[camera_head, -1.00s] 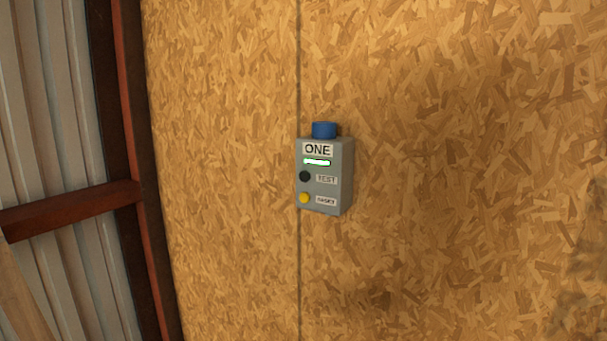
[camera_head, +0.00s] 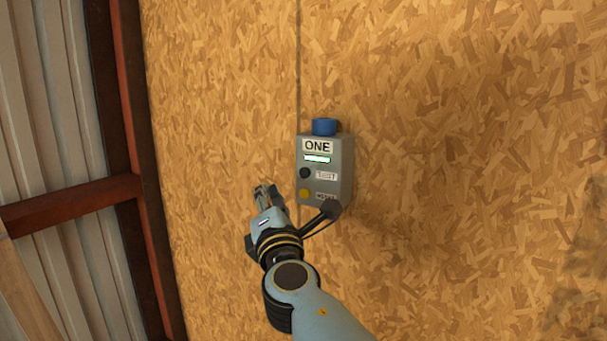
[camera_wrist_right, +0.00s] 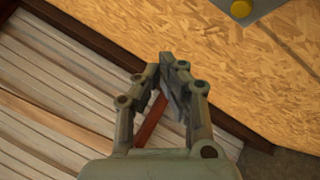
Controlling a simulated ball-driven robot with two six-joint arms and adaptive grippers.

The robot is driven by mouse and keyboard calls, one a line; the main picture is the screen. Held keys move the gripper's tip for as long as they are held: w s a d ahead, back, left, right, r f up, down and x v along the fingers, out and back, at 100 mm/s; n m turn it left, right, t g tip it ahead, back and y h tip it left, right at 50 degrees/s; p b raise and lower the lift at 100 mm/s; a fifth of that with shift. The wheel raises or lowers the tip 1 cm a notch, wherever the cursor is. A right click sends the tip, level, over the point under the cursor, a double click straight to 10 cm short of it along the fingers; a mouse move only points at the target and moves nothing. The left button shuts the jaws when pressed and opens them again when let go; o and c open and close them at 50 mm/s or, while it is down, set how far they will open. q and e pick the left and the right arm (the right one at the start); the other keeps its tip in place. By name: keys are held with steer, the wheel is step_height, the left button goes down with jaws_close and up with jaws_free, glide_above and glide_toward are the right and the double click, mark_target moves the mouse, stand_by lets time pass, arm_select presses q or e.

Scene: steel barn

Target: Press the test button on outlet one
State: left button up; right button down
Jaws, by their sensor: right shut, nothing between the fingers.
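The grey outlet box labelled ONE (camera_head: 343,171) is fixed to the wooden wall. It has a blue cap (camera_head: 324,127) on top and a lit white-green indicator strip (camera_head: 317,159) below its name. The black button beside the TEST label (camera_head: 305,173) sits above a yellow button (camera_head: 304,194). My right gripper (camera_head: 265,190) is shut and empty, to the left of the box and a little below the black button. In the right wrist view the gripper (camera_wrist_right: 172,60) shows its fingertips together, with the yellow button (camera_wrist_right: 241,9) at the top edge. My left gripper is not in view.
The chipboard wall (camera_head: 460,170) is open around the box, with a vertical seam beside it. A dark red steel post and crossbeam (camera_head: 70,205) with corrugated metal cladding (camera_head: 40,100) stand at the left.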

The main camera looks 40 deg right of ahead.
mark_target(305, 173)
steer(key=w+d, duration=0.3)
steer(key=d, duration=0.5)
steer(key=shift+w+p, duration=0.2)
steer(key=shift+p, duration=0.1)
steer(key=shift+d, duration=0.15)
stand_by(1.2)
steer(key=shift+w+d, duration=0.2)
steer(key=shift+d, duration=0.1)
steer(key=shift+w+d+b, duration=0.15)
steer(key=shift+d+b, duration=0.2)
stand_by(0.7)
steer(key=shift+a, duration=0.1)
steer(key=shift+s+a, duration=0.35)
steer(key=shift+a, duration=0.3)
